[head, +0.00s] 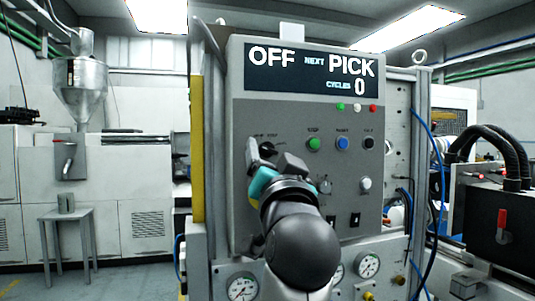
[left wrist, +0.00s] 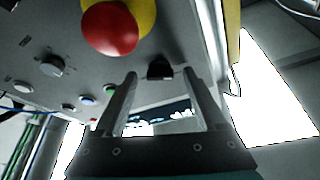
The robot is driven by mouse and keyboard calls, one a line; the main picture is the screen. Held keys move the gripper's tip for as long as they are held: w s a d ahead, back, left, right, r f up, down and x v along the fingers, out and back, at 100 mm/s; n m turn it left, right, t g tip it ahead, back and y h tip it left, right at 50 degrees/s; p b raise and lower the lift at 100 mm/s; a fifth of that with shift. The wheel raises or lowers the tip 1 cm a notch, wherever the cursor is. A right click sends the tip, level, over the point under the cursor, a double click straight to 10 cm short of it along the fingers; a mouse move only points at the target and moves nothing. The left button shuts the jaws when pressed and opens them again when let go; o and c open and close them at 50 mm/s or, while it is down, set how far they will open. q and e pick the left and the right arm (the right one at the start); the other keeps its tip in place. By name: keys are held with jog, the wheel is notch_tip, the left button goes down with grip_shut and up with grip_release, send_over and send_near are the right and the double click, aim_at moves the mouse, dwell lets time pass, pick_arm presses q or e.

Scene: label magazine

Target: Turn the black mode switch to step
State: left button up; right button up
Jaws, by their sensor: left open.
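The black mode switch (head: 267,149) is on the upper left of the grey control panel (head: 300,119). In the head view my left gripper (head: 271,157) is in front of it and hides part of it. In the left wrist view the switch (left wrist: 160,68) shows between the two open fingertips of my left gripper (left wrist: 159,74), with a gap on each side. I cannot tell how far the fingertips are from the panel face. The panel display (head: 312,70) reads OFF, NEXT PICK, CYCLES 0. My right gripper is not in view.
A red mushroom button (left wrist: 109,28) on a yellow base is close to the switch. Green (head: 314,143), blue (head: 342,143) and black (head: 369,143) buttons are to its right. Gauges (head: 242,288) are below the panel.

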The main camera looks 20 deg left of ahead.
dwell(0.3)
pick_arm(q)
grip_shut()
dwell(0.5)
